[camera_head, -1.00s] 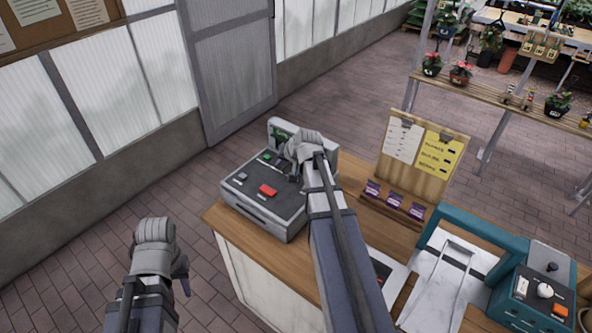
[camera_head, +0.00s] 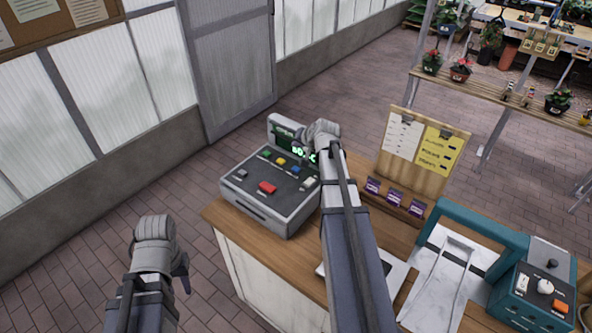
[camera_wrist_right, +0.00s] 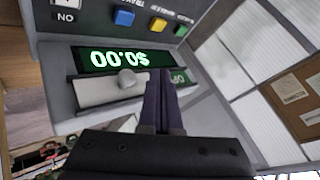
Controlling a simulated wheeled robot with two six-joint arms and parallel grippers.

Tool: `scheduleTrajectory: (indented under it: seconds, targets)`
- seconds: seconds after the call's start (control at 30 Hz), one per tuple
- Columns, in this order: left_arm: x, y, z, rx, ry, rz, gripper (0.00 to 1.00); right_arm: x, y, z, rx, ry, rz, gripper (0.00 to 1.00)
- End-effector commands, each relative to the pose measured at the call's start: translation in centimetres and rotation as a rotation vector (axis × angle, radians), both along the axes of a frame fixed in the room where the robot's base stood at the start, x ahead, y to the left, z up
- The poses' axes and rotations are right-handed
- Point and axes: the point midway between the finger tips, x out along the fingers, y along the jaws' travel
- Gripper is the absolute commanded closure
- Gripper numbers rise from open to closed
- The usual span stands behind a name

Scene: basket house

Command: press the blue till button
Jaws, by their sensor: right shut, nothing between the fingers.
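The grey till (camera_head: 262,212) stands on the wooden counter. Its blue button (camera_head: 295,170) is in plain view, in a row with a green and a yellow button; it also shows at the top of the right wrist view (camera_wrist_right: 124,17). The lit green display (camera_wrist_right: 118,58) reads $0.00, upside down there. My right gripper (camera_wrist_right: 160,80) is shut and empty, in front of the display and apart from the blue button; my arm hides its fingers in the head view. My left gripper (camera_head: 182,272) hangs left of the counter, and its fingers are too unclear to judge.
A red button (camera_head: 267,187) is on the till's near part. A wooden clipboard stand (camera_head: 447,178) with purple packets is right of the till. A teal machine (camera_head: 528,293) is at the right. The floor left of the counter is clear.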

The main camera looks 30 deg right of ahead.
Motion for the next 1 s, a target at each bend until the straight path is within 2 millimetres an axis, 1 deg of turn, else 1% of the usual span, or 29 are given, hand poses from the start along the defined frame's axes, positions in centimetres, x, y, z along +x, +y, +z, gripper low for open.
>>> scheduleTrajectory:
  seconds: [0.03, 0.17, 0.5, 0.6, 0.73, 1.0]
  targets:
    - [0.0, 0.0, -0.7, 0.000, 0.000, -0.001, 0.62, 0.0, 0.0, -0.7, 0.000, 0.000, 0.000, 1.00]
    - [0.0, 0.0, -2.0, 0.001, 0.000, -0.004, 0.62, 0.0, 0.0, -2.1, 0.000, 0.000, 0.000, 1.00]
    - [0.0, 0.0, -6.7, 0.002, 0.000, -0.008, 0.62, 0.0, 0.0, -6.7, 0.000, 0.001, 0.001, 1.00]
    - [0.0, 0.0, -7.7, 0.002, 0.000, -0.008, 0.62, 0.0, 0.0, -7.7, 0.001, 0.001, 0.001, 1.00]
    - [0.0, 0.0, -8.3, 0.002, 0.000, -0.007, 0.62, 0.0, 0.0, -8.3, 0.001, 0.001, 0.001, 1.00]
    - [0.0, 0.0, -8.2, 0.002, 0.000, -0.007, 0.62, 0.0, 0.0, -8.3, 0.001, 0.001, 0.001, 1.00]
